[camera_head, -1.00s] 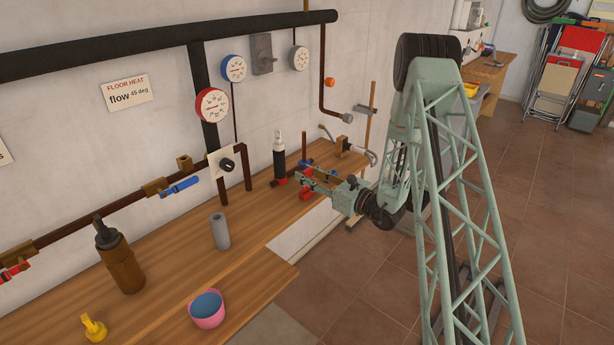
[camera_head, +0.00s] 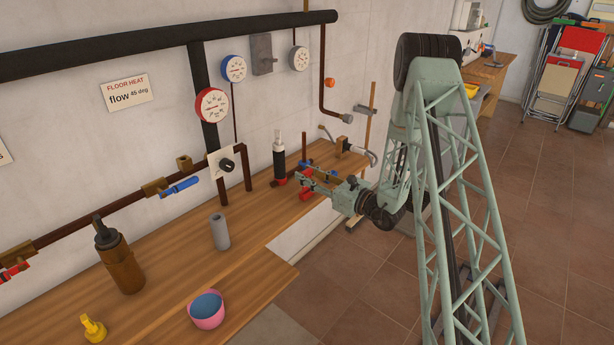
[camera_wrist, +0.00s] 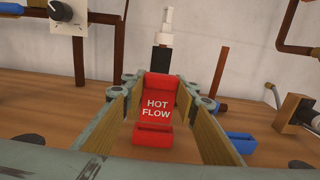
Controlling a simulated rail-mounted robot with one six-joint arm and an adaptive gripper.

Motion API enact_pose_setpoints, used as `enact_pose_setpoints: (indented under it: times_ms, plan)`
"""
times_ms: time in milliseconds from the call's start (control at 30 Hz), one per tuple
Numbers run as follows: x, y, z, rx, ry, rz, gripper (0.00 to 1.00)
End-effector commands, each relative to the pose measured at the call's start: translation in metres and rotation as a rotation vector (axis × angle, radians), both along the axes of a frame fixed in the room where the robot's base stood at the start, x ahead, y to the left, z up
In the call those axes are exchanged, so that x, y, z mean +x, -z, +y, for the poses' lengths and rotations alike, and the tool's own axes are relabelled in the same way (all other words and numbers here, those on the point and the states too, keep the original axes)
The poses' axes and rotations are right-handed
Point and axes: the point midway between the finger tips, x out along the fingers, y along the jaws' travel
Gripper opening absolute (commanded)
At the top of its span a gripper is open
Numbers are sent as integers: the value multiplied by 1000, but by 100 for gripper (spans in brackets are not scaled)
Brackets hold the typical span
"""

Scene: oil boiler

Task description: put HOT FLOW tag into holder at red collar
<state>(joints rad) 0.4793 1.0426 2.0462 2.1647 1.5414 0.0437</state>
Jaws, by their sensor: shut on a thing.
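The red HOT FLOW tag (camera_wrist: 157,108) is between the fingers of my gripper (camera_wrist: 158,85) in the wrist view, its white lettering upright and facing the camera. My gripper is shut on it. A red block shows at the tag's upper end and a red slotted piece at its lower end; I cannot tell which belong to the tag. In the head view my gripper (camera_head: 302,181) is over the bench's far end, just right of the red collar (camera_head: 280,181) at the foot of a black upright cylinder (camera_head: 279,160). The contact between tag and holder is not clear.
A blue slotted piece (camera_wrist: 240,143) lies right of my gripper. A brown pipe stub (camera_wrist: 220,72) stands behind it, and a wooden block with a fitting (camera_wrist: 295,118) is at right. A grey cylinder (camera_head: 220,231) and pink bowl (camera_head: 206,309) are on the nearer bench.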

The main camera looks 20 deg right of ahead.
Motion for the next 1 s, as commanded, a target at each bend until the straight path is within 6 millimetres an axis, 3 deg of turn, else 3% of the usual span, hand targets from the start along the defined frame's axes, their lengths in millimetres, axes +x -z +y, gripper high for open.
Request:
enact_pose_setpoints:
  times_ms: [1000]
  plan:
    - [0,5,0,0,0,0,18]
